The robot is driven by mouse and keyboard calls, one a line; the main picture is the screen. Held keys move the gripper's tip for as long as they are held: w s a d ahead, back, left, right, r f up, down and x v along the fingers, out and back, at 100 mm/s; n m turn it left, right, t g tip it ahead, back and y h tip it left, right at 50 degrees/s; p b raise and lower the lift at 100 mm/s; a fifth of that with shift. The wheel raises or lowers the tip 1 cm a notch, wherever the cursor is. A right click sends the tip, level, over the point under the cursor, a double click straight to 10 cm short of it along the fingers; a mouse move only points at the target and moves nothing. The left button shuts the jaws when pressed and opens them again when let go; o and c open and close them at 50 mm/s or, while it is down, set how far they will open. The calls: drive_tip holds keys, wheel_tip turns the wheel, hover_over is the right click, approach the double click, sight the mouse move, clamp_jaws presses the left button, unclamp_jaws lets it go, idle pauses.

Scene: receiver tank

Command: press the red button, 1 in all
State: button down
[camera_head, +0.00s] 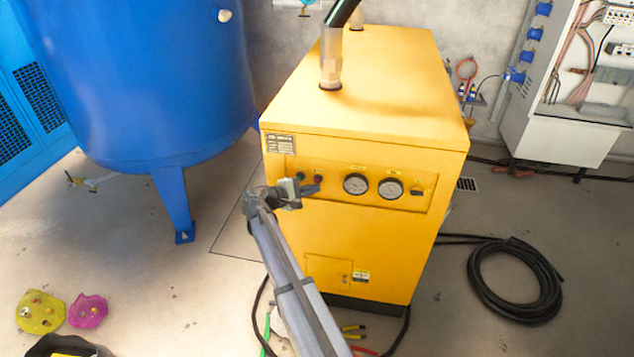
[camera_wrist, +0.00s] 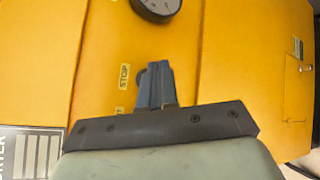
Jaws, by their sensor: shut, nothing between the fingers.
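The yellow cabinet (camera_head: 370,240) has a control panel on its front. A small dark reddish button (camera_head: 319,177) shows on the panel's left part, in the head view. My gripper (camera_head: 314,189) is shut and empty, with its fingertips just below that button in the picture. I cannot tell whether they touch it. In the wrist view my gripper's shut fingers (camera_wrist: 154,68) point at the yellow panel beside a STOP label (camera_wrist: 124,76). They hide most of what lies behind them there; no red shows in this view.
Two round gauges (camera_head: 373,187) sit right of the button, with a small switch (camera_head: 416,191) beyond. A blue tank (camera_head: 150,80) stands at left. A coiled black hose (camera_head: 515,280) lies on the floor at right. A clear pipe fitting (camera_head: 331,60) rises from the cabinet top.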

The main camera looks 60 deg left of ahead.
drive_tip(key=s+d, duration=0.3)
drive_tip(key=shift+s+d, duration=0.25)
idle(0.4)
drive_tip(key=shift+m, duration=0.3)
idle(0.6)
